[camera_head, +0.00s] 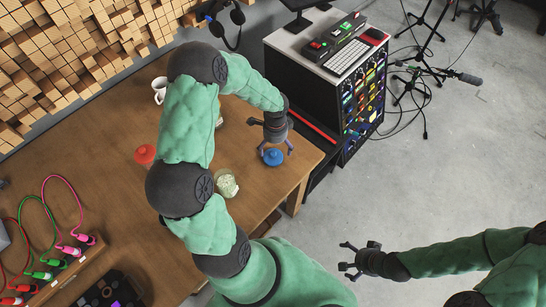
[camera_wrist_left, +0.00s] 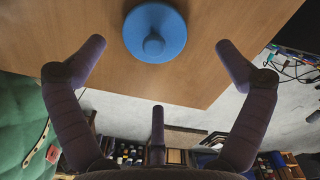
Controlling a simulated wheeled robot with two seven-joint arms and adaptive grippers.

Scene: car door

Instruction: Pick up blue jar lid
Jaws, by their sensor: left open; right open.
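The blue jar lid (camera_head: 273,157) lies on the wooden table near its right end, with its round knob facing up. It also shows in the left wrist view (camera_wrist_left: 155,32), at the top, ahead of the fingers. My left gripper (camera_head: 275,147) is open just above and beside the lid. In the left wrist view its fingers (camera_wrist_left: 158,75) are spread to either side, and no finger is seen touching the lid. My right gripper (camera_head: 352,262) is open and empty over the grey floor, off the table.
A glass jar (camera_head: 227,185) without a lid stands left of the blue lid, close to my left arm. A red lid or jar (camera_head: 145,154) and a white mug (camera_head: 160,90) are beyond the arm. A rack with a keyboard (camera_head: 346,56) stands right of the table.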

